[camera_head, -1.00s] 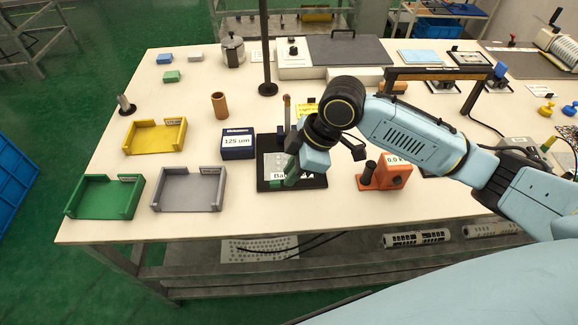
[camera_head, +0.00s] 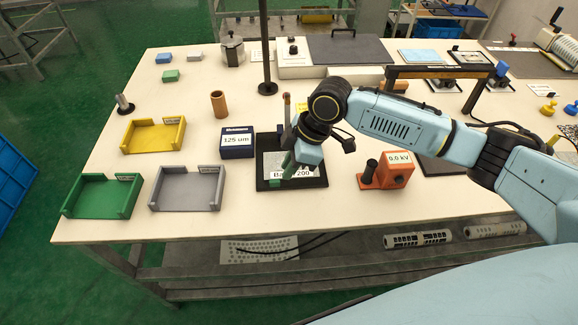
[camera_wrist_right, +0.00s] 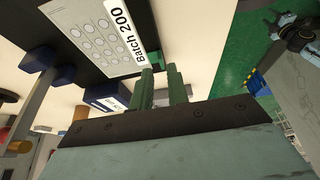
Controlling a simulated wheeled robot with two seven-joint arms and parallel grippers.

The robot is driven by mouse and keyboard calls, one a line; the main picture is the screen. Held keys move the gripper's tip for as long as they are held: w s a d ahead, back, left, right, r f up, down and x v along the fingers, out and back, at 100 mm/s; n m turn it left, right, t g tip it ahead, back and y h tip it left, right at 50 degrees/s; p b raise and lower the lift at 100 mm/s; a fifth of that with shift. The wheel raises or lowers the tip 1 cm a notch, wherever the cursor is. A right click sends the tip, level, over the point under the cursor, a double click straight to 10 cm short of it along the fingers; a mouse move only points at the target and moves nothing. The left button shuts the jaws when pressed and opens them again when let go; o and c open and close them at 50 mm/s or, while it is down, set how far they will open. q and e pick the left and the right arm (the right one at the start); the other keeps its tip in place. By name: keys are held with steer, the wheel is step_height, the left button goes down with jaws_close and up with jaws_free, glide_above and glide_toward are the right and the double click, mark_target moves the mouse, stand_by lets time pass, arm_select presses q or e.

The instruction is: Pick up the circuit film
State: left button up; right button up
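The circuit film is a pale grey sheet with round marks and a white "Batch 200" label. It lies on a black plate (camera_head: 262,184); in the head view my right gripper hides part of the film (camera_head: 273,163). In the right wrist view the film (camera_wrist_right: 92,35) fills the upper left. My right gripper (camera_head: 287,169) is over the film's label side, its green fingers pointing down. In the wrist view its fingertips (camera_wrist_right: 160,69) are apart with a narrow gap, empty, close to the label's end. Contact with the film cannot be told. My left gripper is not in view.
A dark blue "125 um" box (camera_head: 237,149) stands left of the plate, and an orange "0.0 kV" device (camera_head: 396,170) right of it. Green (camera_head: 103,198), grey (camera_head: 187,190) and yellow (camera_head: 153,136) trays are at the left. A dark post (camera_head: 266,60) rises behind.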

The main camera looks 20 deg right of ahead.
mark_target(280, 182)
steer(key=b+x, duration=0.1)
steer(key=x, duration=0.4)
steer(key=shift+d, duration=0.1)
steer(key=shift+c, duration=0.5)
jaws_close()
steer(key=shift+r, duration=0.1)
